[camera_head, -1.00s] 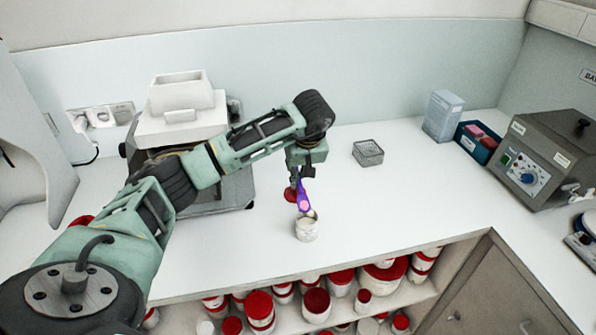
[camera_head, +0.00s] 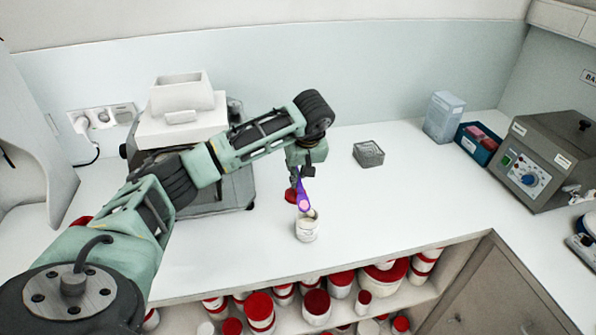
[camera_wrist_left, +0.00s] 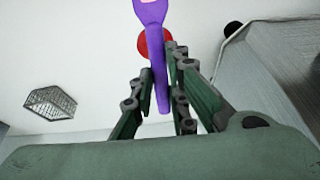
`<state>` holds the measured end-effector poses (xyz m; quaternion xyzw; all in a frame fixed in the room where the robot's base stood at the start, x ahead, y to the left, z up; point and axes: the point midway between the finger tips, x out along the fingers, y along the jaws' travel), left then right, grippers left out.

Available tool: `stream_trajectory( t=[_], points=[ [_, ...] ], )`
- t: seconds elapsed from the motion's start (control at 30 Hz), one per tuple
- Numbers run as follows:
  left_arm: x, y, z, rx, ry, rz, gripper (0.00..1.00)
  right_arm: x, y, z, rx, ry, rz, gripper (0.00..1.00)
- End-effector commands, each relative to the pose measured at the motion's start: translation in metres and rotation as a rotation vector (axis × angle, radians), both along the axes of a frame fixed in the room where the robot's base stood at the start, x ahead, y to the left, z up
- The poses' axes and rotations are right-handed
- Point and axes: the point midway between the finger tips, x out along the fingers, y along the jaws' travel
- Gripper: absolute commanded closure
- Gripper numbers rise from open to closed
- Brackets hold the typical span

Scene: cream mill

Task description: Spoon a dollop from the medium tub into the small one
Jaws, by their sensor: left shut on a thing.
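My left gripper (camera_head: 303,168) is shut on a purple spoon (camera_head: 305,197) and holds it over a white tub (camera_head: 307,230) on the counter. The spoon's lower end is at the tub's open mouth; I cannot tell how far inside it is. In the left wrist view the spoon's handle (camera_wrist_left: 157,75) runs between the two fingers (camera_wrist_left: 160,100), and the tub is out of view. A red lid (camera_head: 291,196) lies just behind the tub, partly hidden by the gripper. I see only one tub on the counter. My right gripper is not in view.
A wire basket (camera_head: 368,153) stands behind and right of the tub. A white-topped machine (camera_head: 183,125) stands behind my left arm. A grey device (camera_head: 550,160) and a blue box (camera_head: 478,145) are at right. Red-lidded tubs (camera_head: 317,303) fill the shelf below the counter's front edge.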

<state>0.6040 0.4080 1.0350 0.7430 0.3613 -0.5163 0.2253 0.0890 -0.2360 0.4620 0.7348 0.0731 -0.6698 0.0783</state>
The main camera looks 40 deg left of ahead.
Motion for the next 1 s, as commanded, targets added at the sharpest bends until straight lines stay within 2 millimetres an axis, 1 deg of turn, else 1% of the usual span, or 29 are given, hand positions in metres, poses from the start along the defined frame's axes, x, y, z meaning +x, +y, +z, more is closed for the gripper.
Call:
stream_trajectory(
  t=[0.17, 0.8, 1.0],
  points=[
    [0.000, 0.000, 0.004, 0.001, 0.001, 0.000, 1.00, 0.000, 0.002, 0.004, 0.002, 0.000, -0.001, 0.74],
    [0.000, 0.000, 0.050, 0.001, -0.002, 0.000, 1.00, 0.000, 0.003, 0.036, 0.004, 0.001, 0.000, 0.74],
    [0.000, 0.000, 0.061, 0.000, 0.000, 0.000, 1.00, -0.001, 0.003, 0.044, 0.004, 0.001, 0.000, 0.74]
  ],
)
